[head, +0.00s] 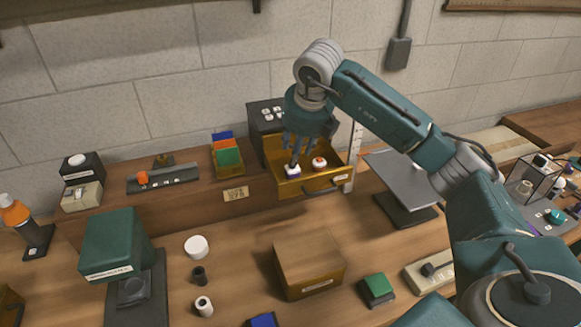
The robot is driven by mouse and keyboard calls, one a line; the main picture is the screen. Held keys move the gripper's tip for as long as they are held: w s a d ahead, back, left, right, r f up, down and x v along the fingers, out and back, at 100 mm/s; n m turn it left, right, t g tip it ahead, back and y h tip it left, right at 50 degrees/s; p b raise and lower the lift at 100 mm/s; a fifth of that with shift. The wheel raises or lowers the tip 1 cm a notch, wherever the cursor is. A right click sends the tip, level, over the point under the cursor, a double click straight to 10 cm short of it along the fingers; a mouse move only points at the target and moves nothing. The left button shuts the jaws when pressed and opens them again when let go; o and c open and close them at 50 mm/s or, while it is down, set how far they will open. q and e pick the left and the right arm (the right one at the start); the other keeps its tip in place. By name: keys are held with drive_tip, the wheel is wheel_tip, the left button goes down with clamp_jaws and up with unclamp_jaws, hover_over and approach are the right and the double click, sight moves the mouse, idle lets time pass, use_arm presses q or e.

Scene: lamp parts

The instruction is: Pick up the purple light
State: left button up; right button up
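A small purple light (292,171) with a white top sits at the left inside an open yellow drawer (313,188). An orange light (319,163) with a whitish top sits beside it in the same drawer. My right gripper (296,155) comes in from the right and points down over the drawer. Its fingertips are directly above the purple light, very close to it. I cannot tell whether they touch it or how far apart the fingers are. My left gripper is not in view.
A dark drawer cabinet (266,115) stands behind the open drawer. A yellow bin (228,161) with colored cards is left of it. A flat grey stand (400,182) is to the right, below my arm. A wooden box (308,265) stands in front.

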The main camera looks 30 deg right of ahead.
sight(292, 171)
drive_tip(key=shift+x, duration=0.8)
drive_tip(key=shift+w+f+p, duration=0.1)
drive_tip(key=shift+f+p, duration=0.2)
drive_tip(key=shift+p, duration=0.05)
drive_tip(key=p+x, duration=0.2)
drive_tip(key=x, duration=0.1)
drive_tip(key=shift+d+f, duration=0.1)
drive_tip(key=shift+f, duration=0.3)
drive_tip(key=shift+w+f, duration=0.1)
drive_tip(key=shift+f, duration=0.25)
drive_tip(key=shift+w+d+f, duration=0.1)
drive_tip(key=shift+f, duration=0.05)
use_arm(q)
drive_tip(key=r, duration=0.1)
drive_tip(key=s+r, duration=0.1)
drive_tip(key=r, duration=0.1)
use_arm(e)
drive_tip(key=c, duration=0.8)
